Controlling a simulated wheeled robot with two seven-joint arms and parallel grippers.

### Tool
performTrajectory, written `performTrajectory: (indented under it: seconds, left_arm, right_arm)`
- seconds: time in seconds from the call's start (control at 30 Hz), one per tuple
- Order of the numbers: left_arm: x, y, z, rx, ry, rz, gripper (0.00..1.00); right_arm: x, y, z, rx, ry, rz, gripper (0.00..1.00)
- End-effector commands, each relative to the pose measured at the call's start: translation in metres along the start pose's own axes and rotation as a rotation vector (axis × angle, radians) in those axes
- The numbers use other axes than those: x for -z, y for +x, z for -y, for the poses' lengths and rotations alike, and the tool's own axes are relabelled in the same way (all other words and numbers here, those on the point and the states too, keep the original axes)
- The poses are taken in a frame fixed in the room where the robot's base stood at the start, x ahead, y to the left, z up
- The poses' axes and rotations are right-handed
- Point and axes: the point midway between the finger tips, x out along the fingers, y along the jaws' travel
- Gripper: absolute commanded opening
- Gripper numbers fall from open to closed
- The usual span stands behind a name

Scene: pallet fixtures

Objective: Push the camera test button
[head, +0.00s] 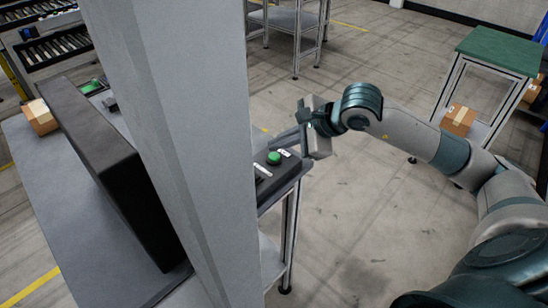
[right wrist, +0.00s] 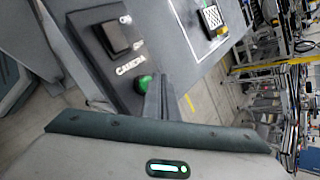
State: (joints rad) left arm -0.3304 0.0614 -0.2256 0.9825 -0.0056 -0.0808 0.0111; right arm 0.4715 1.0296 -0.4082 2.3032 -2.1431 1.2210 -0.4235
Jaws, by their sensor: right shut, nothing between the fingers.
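The green camera test button (head: 274,157) sits on a dark box (head: 277,178) at the right end of the bench. In the right wrist view the green button (right wrist: 143,83) is just left of the fingertips, partly hidden behind them, near a panel label reading CAMERA (right wrist: 131,60). My right gripper (head: 280,141) is shut and empty, its fingers close to the button on its far side in the head view. In the right wrist view the shut fingers (right wrist: 162,88) point up past the button. I cannot tell whether they touch it. My left gripper is not in view.
A grey pillar (head: 190,130) hides the middle of the bench (head: 60,220). A tall dark panel (head: 115,160) and a cardboard box (head: 40,117) stand on its left. A green-topped stand (head: 500,50) is at the back right.

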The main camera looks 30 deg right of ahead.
Motion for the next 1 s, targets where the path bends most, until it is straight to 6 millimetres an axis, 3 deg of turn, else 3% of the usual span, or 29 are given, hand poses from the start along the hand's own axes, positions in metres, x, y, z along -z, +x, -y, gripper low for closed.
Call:
performTrajectory:
  seconds: [0.23, 1.0]
  left_arm:
    - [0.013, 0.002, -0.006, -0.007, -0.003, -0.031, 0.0]
    - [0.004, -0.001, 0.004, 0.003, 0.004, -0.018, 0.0]
  right_arm:
    - [0.001, 0.002, -0.001, 0.0, 0.0, 0.0, 0.0]
    - [0.001, 0.002, -0.001, 0.0, 0.0, 0.0, 0.0]
